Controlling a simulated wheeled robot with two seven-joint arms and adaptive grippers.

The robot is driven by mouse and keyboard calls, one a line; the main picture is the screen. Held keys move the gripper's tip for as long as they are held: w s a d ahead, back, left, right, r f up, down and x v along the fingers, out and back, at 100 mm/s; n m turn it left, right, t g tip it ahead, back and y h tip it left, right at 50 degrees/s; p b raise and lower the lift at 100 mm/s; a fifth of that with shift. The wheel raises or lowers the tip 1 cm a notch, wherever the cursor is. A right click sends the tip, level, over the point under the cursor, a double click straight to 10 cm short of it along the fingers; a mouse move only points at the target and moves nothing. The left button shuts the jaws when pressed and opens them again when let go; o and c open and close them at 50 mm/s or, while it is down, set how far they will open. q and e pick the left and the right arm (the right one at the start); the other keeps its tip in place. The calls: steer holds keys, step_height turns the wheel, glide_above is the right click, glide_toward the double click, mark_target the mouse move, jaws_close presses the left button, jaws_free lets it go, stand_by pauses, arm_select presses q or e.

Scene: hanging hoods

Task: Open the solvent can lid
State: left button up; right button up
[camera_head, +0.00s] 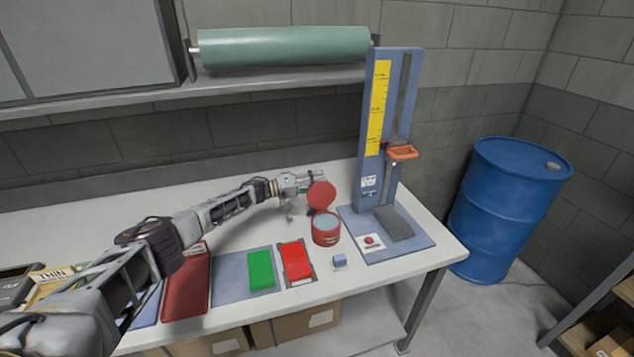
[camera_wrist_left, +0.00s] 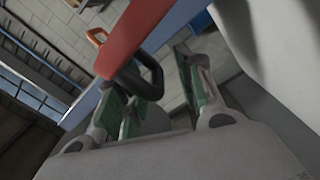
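The solvent can (camera_head: 326,236) is a short red can standing on the table, with a pale grey-blue surface inside its rim. Its round red lid (camera_head: 322,195) stands tilted up at the can's back edge, so the can is open. My left gripper (camera_head: 303,184) is just behind and left of the lid. In the left wrist view, the red lid (camera_wrist_left: 137,32) with a black loop (camera_wrist_left: 146,80) crosses in front of the gripper (camera_wrist_left: 155,95). The green-padded fingers are apart; I cannot tell whether they touch the lid. My right gripper is out of view.
A blue stand (camera_head: 375,125) with an orange handle (camera_head: 403,152) rises right of the can. A blue drum (camera_head: 505,210) stands right of the table.

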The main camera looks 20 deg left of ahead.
arm_select(q)
steer(key=v, duration=1.2)
stand_by(0.6)
steer(key=shift+f, duration=0.15)
